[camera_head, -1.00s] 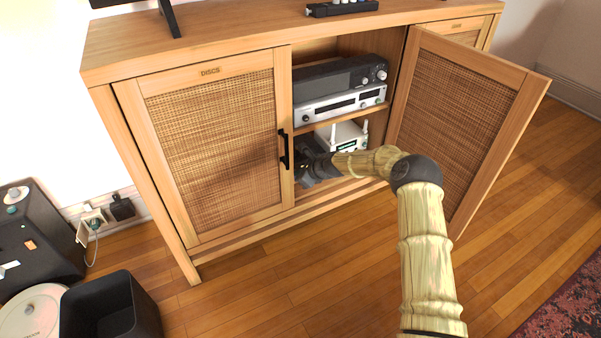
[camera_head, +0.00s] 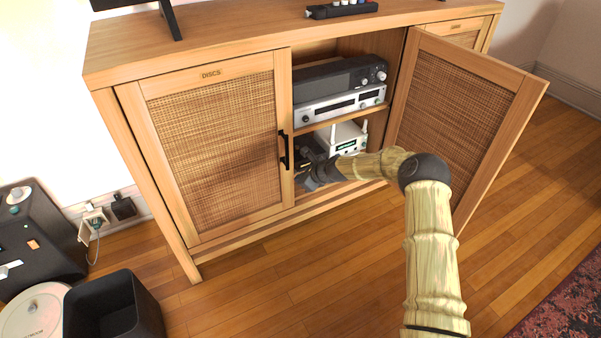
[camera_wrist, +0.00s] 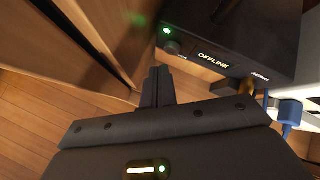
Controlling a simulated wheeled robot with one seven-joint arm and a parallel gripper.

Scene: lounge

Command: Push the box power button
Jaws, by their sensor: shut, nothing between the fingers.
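The black box (camera_wrist: 240,35) fills the upper right of the wrist view. Its front shows the lit word "OFFLINE", a small green light (camera_wrist: 166,30) and a round dark button (camera_wrist: 173,47) just below the light. My gripper (camera_wrist: 157,72) is shut and empty. In the picture its tips lie just below the button; I cannot tell whether they touch the box. In the head view my gripper (camera_head: 312,176) is at the lower shelf opening of the cabinet, and the box is mostly hidden there.
The cabinet (camera_head: 250,225) has its left door (camera_head: 215,150) shut and its right door (camera_head: 455,130) swung open beside my arm. A white device with antennas (camera_head: 342,137) stands on the lower shelf. A blue plug (camera_wrist: 291,112) is right of the box.

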